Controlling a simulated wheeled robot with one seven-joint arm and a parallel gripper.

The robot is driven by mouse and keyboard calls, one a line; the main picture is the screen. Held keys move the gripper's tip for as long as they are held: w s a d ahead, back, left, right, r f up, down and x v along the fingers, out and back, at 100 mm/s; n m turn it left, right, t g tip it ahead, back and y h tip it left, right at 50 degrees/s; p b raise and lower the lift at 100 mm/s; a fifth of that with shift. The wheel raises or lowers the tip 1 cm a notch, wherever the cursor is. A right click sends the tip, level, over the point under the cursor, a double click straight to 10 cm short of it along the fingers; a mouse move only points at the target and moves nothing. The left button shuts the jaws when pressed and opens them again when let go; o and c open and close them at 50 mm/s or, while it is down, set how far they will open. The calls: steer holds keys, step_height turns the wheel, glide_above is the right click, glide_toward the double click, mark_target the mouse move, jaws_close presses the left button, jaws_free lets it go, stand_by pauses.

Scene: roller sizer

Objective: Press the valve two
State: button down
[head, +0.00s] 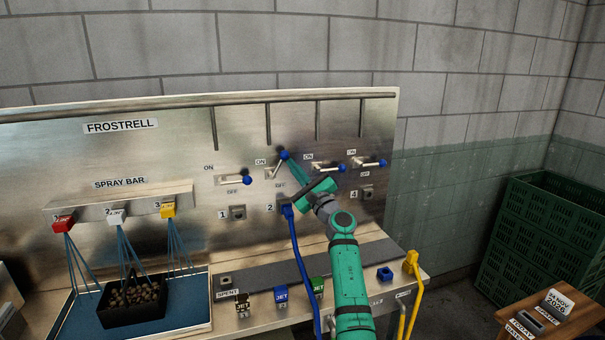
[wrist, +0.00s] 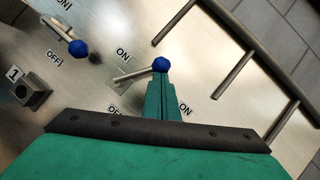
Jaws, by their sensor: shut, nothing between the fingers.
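Valve two is a metal lever (head: 275,169) with a blue knob (head: 284,155), second from the left on the steel panel. The lever's pivot is clear of the fingers.
Valve three (head: 329,169) and valve four (head: 369,163) are close on the right. A blue hose (head: 298,250) hangs from port two below. Jet blocks (head: 281,297) stand on the bench.

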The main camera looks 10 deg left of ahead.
steer(key=shift+s+a+r+n+g+y, duration=0.15)
steer(key=shift+a+r+n+g, duration=0.25)
steer(key=shift+n, duration=0.45)
steer(key=shift+s+a+r+n+g+y, duration=0.1)
steer(key=shift+s+a+r+n+g, duration=0.1)
steer(key=shift+n+g, duration=0.55)
steer(key=shift+s+a+r+n+g+y, duration=0.15)
steer(key=shift+a+r+n+g, duration=0.15)
steer(key=shift+n, duration=0.7)
steer(key=w+d+f+v, duration=0.1)
steer(key=w+f+v, duration=0.1)
steer(key=v, duration=1.1)
steer(key=shift+a, duration=0.2)
